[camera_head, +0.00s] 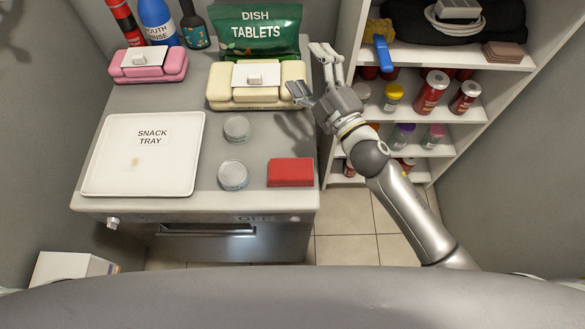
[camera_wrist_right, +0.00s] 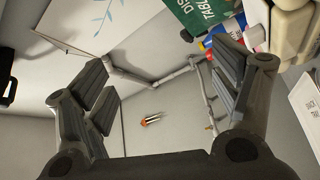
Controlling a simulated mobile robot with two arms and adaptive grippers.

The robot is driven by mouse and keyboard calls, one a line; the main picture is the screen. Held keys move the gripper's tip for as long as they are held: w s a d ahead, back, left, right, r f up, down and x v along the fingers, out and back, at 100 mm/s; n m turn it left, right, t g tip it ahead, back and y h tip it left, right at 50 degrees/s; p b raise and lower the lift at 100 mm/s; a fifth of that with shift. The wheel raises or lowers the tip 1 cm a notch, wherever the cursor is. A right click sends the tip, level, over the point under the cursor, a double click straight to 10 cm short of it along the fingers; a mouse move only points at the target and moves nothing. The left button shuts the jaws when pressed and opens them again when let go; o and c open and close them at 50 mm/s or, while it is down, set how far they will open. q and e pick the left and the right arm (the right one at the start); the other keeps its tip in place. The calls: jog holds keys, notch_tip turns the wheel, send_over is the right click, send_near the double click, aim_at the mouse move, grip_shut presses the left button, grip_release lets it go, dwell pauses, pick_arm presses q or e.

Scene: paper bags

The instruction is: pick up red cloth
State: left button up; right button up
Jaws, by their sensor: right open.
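The red cloth (camera_head: 290,172) lies folded flat near the front right corner of the grey counter in the head view. My right gripper (camera_head: 312,75) is open and empty, above the counter's back right, beyond the cloth and beside the cream case. In the right wrist view my right gripper's fingers (camera_wrist_right: 165,95) are spread apart with nothing between them. The cloth does not show in that wrist view. My left gripper is not in view.
A white snack tray (camera_head: 182,183) and two round tins (camera_head: 233,175) share the counter (camera_head: 255,207). A cream case (camera_head: 225,85), a pink case (camera_head: 125,70) and a green dish tablets bag (camera_head: 228,30) stand behind. Shelves (camera_head: 440,135) with jars are at right.

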jog(key=s+a+r+n+g+y, duration=0.5)
jog(key=a+r+n+y, duration=0.3)
jog(key=n, duration=0.3)
jog(key=s+a+n+g, duration=0.6)
jog(key=s+n+g, duration=0.3)
jog(key=n+g, duration=0.45)
jog(key=n+t+h, duration=0.1)
jog(key=n+h, duration=1)
jog(key=h, duration=0.3)
send_near(291, 168)
jog(key=x, duration=0.2)
jog(key=p+x, duration=0.1)
jog(key=x, duration=0.1)
jog(key=shift+w+a+r+m, duration=0.1)
jog(key=shift+w+a+m, duration=0.05)
jog(key=shift+w+m, duration=0.15)
jog(key=shift+s+f, duration=0.1)
jog(key=shift+f, duration=0.15)
jog(key=shift+y, duration=0.3)
jog(key=x, duration=0.1)
jog(key=p+x, duration=0.2)
jog(key=x, duration=0.1)
jog(key=shift+s+f, duration=0.2)
jog(key=shift+s, duration=0.1)
jog(key=shift+f, duration=0.25)
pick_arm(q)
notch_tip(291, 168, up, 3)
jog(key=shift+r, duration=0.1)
